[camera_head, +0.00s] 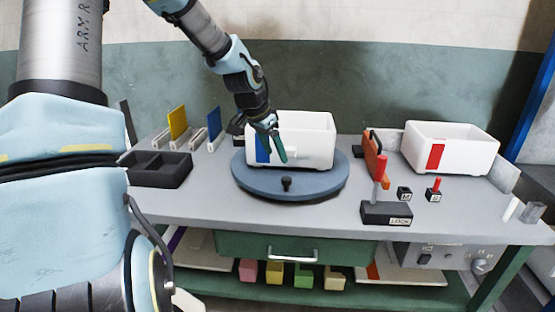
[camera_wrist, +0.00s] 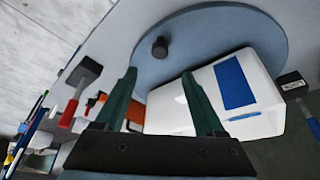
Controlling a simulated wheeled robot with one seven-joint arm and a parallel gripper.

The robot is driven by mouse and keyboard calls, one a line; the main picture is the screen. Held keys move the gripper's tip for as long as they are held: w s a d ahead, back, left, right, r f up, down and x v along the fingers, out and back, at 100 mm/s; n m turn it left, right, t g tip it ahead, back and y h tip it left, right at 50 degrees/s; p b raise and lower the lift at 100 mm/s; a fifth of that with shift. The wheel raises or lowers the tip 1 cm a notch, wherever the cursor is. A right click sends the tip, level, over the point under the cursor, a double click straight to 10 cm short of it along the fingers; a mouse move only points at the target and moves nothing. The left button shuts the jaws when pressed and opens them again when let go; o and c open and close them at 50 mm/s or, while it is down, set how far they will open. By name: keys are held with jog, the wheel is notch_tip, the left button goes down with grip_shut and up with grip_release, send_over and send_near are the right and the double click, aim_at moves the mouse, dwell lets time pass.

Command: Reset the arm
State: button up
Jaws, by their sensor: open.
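My gripper (camera_head: 277,142) hangs from the arm in front of a white bin with a blue patch (camera_head: 305,155). Its two green fingers are apart with nothing held between them. The bin stands on a round blue-grey turntable (camera_head: 290,187) with a dark knob (camera_head: 286,183) at its front. In the wrist view the open fingers (camera_wrist: 163,82) point toward the turntable (camera_wrist: 205,25) and the white bin (camera_wrist: 170,108), whose blue patch (camera_wrist: 234,82) shows to the right. I cannot tell whether the fingers touch the bin.
A second white bin with a red patch (camera_head: 478,154) stands at the right. A red-handled lever (camera_head: 381,170) on a dark base and an orange piece (camera_head: 371,155) stand between. A black tray (camera_head: 178,168) and yellow (camera_head: 177,123) and blue (camera_head: 214,123) plates are at the left.

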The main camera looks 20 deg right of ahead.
jog(key=s+a+n+y, duration=0.2)
jog(key=s+a+n, duration=0.4)
jog(key=a, duration=0.6)
jog(key=s+a+n+y, duration=0.2)
jog(key=s+a+n, duration=0.4)
jog(key=s+a, duration=0.3)
jog(key=a, duration=0.3)
jog(key=shift+a, duration=0.4)
